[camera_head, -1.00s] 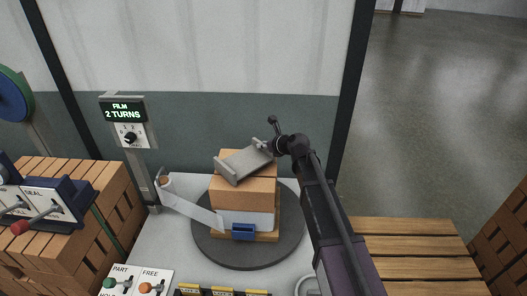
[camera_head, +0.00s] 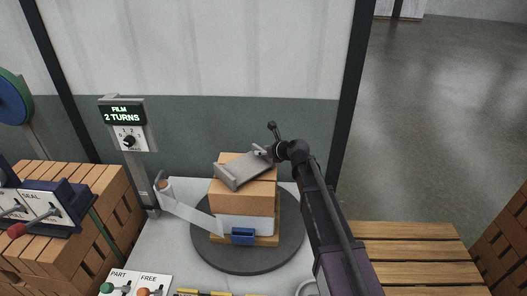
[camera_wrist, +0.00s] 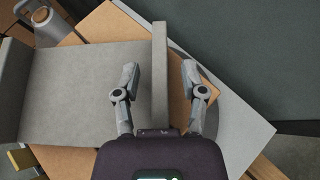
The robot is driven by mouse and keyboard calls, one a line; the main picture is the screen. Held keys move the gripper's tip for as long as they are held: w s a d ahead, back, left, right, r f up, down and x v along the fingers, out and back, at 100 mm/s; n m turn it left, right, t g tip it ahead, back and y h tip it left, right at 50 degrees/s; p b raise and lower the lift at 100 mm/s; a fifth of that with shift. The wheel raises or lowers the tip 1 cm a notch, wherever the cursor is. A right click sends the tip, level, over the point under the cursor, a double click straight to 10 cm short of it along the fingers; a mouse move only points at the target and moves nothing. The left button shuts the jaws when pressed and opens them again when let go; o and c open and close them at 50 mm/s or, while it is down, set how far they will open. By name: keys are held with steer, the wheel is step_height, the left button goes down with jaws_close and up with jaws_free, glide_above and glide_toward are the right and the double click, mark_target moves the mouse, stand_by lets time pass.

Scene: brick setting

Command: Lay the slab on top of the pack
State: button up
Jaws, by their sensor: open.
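The slab (camera_head: 243,172) is a grey tray-like plate with raised edges. It lies on top of the pack (camera_head: 243,194), a stack of orange-brown bricks, turned askew to it and overhanging at the left. In the wrist view the slab (camera_wrist: 85,95) fills the left side, with its raised edge standing between my fingers. My gripper (camera_head: 266,152) is at the slab's far right end. In the wrist view my gripper (camera_wrist: 161,72) is open, one finger on each side of that edge, with visible gaps. Part of the pack's top is hidden under the slab.
The pack stands on a dark round turntable (camera_head: 205,255). A strip of film (camera_head: 190,212) runs from a roll at the left to the pack, beside a blue clamp (camera_head: 242,236). A post sign (camera_head: 123,113) reads "FILM 2 TURNS". A slatted wooden surface (camera_head: 405,246) lies right.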

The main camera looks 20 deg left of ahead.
steer(key=shift+r, duration=0.15)
steer(key=p+v, duration=0.6)
steer(key=v, duration=0.6)
stand_by(0.8)
steer(key=s+d+f+n+g+h, duration=0.2)
steer(key=s+d+n, duration=0.4)
steer(key=d, duration=0.5)
steer(key=s+d+f+n+g+h, duration=0.2)
steer(key=s+d+f+n+h, duration=0.2)
steer(key=d+n, duration=0.6)
steer(key=s+d+f+n+g+h, duration=0.2)
steer(key=s+d+n, duration=0.6)
steer(key=d, duration=0.5)
steer(key=s+f+h, duration=0.1)
steer(key=h, duration=0.1)
steer(key=shift+f+h, duration=0.3)
steer(key=shift+f, duration=0.05)
steer(key=shift+s, duration=0.15)
